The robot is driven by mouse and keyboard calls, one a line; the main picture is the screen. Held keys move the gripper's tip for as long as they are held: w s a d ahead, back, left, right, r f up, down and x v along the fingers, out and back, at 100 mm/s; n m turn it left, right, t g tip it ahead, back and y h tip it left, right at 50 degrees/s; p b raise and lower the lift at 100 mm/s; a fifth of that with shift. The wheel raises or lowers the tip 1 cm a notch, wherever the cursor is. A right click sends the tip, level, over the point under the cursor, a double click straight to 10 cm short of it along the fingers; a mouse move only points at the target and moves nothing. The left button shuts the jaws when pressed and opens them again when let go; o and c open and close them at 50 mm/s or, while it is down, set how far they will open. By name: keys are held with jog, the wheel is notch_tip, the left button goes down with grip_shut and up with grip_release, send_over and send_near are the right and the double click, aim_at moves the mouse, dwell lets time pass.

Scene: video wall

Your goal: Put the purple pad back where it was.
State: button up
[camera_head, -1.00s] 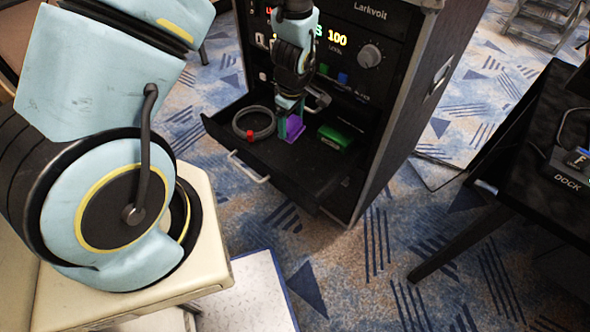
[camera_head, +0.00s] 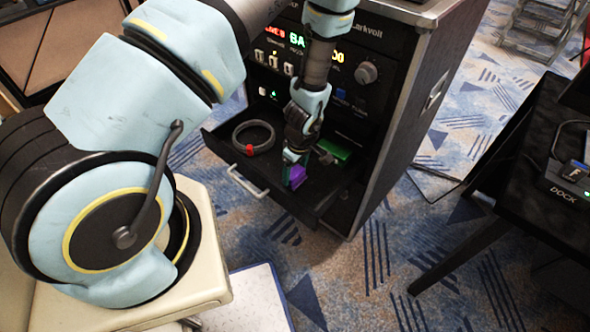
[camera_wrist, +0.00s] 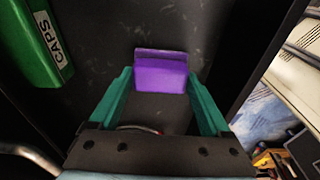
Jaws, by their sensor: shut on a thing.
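The purple pad (camera_head: 297,176) is a small block at the tip of my gripper (camera_head: 290,166), over the front right part of the open black drawer (camera_head: 262,178). In the wrist view the pad (camera_wrist: 160,75) sits between the ends of my green fingers, with a thin raised lip along its far edge. My gripper is shut on it. The dark drawer floor (camera_wrist: 105,30) shows beyond the pad. I cannot tell whether the pad touches the floor.
A grey ring (camera_head: 253,134) with a red piece lies in the drawer's left part. A green box (camera_head: 333,151) lies behind the pad; its "CAPS" label shows in the wrist view (camera_wrist: 38,50). The drawer handle (camera_head: 247,182) sticks out in front. A black table (camera_head: 500,200) stands to the right.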

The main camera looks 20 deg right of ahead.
aim_at(298, 175)
jog(key=shift+f, duration=0.2)
jog(key=o, duration=1.3)
jog(key=shift+c, duration=0.2)
notch_tip(298, 175, up, 12)
jog(key=s+b, duration=0.1)
jog(key=b, duration=0.1)
jog(key=shift+d, duration=0.3)
jog(key=w+a+r+m, duration=0.3)
jog(key=w+a+r, duration=0.2)
jog(key=a+r, duration=0.7)
jog(key=s+a+r+m, duration=0.1)
jog(key=a+r+m, duration=0.1)
jog(key=a+r, duration=0.2)
jog(key=s+a+r+m, duration=0.1)
jog(key=a+r, duration=0.3)
jog(key=a, duration=0.6)
jog(key=shift+s+r+m+h, duration=0.3)
jog(key=shift+r+m+h, duration=0.1)
jog(key=shift+m, duration=0.1)
